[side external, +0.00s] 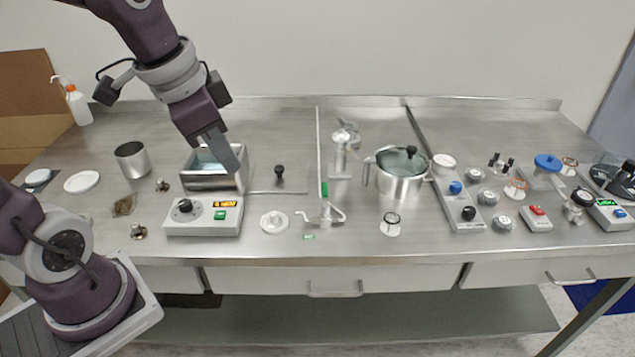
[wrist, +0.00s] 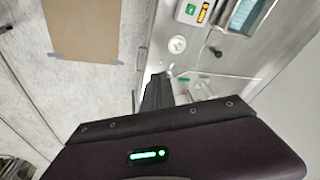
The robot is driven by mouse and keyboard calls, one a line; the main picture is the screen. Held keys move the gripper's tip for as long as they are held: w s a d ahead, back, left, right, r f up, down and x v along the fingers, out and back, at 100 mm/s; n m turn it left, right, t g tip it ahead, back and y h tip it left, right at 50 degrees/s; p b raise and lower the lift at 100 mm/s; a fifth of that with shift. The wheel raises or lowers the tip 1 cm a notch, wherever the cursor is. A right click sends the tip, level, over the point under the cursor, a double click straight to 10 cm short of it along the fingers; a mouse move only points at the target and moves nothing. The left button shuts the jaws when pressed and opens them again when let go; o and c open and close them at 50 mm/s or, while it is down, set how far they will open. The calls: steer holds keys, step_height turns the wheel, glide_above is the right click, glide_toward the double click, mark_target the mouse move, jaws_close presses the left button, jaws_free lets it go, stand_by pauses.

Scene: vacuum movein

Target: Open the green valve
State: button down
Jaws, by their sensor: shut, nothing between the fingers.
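A small green handle (side external: 324,189), which looks like the green valve, is at the lower end of a thin upright line or tube in the middle of the bench. A green piece (wrist: 183,80) that may be the same handle shows in the wrist view near the fingers. A small green tag (side external: 309,237) lies near the bench's front, by a metal fitting with a crank-like arm (side external: 325,214). My gripper (side external: 233,166) is shut and empty, pointing down above the water bath, left of the green handle and apart from it. Its dark fingers (wrist: 157,92) show in the wrist view.
A water bath (side external: 213,178) with a control box (side external: 203,216) stands below my gripper. A white round flange (side external: 274,221) and a black knob (side external: 279,171) are to its right. A lidded steel pot (side external: 402,178) stands right of the handle.

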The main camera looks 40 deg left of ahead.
steer(key=w+a+f+m+h, duration=0.2)
steer(key=w+a+f, duration=0.1)
steer(key=w, duration=0.5)
steer(key=w+a+f+m+t+h, duration=0.1)
steer(key=w+a+f+m+h, duration=0.2)
steer(key=w+a, duration=0.3)
steer(key=w+f, duration=0.1)
steer(key=w, duration=0.1)
steer(key=shift+w+a+f, duration=0.25)
steer(key=shift+w+f, duration=0.05)
steer(key=shift+w, duration=0.05)
glide_toward(323, 188)
steer(key=x, duration=0.7)
